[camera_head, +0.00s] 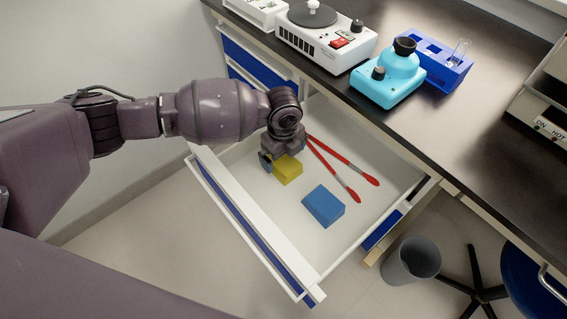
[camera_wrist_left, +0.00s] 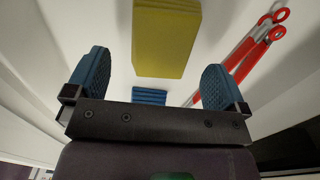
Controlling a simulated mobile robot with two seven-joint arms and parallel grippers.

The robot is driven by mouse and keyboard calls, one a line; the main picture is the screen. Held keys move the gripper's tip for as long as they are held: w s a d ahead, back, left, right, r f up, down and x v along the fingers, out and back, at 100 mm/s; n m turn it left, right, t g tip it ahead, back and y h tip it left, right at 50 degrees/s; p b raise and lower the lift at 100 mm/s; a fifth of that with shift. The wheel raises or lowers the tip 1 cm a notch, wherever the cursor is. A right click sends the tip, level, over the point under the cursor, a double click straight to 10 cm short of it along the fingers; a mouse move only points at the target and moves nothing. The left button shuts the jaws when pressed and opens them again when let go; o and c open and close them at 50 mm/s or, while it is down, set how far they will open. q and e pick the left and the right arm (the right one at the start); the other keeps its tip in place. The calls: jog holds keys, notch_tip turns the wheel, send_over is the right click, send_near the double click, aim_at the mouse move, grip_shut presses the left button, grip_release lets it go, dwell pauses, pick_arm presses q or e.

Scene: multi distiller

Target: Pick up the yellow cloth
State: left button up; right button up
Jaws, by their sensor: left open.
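The yellow cloth (camera_head: 288,170) is a folded block lying in the open white drawer (camera_head: 262,207). In the left wrist view the yellow cloth (camera_wrist_left: 166,38) lies beyond the fingertips, between their lines. My left gripper (camera_head: 274,160) is over the drawer, right by the cloth and hiding part of it in the head view. In the left wrist view the left gripper (camera_wrist_left: 152,82) has its two blue pads spread wide, with nothing between them. My right gripper is not in view.
A blue folded block (camera_head: 324,206) lies in the drawer, nearer its front right. Red-handled tongs (camera_head: 335,168) lie to the right of the cloth. Drawer walls surround these things. The black countertop (camera_head: 440,120) with lab devices overhangs behind. A grey bin (camera_head: 411,261) stands on the floor.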

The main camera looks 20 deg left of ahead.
aim_at(283, 162)
pick_arm(q)
notch_tip(283, 162, down, 4)
jog(key=shift+f+b, duration=0.2)
jog(key=shift+b, duration=0.45)
jog(key=shift+f, duration=0.1)
jog(key=shift+r, duration=0.2)
jog(key=c, duration=1)
jog(key=shift+o, duration=0.2)
notch_tip(283, 162, up, 20)
jog(key=p, duration=0.5)
jog(key=shift+p, duration=0.3)
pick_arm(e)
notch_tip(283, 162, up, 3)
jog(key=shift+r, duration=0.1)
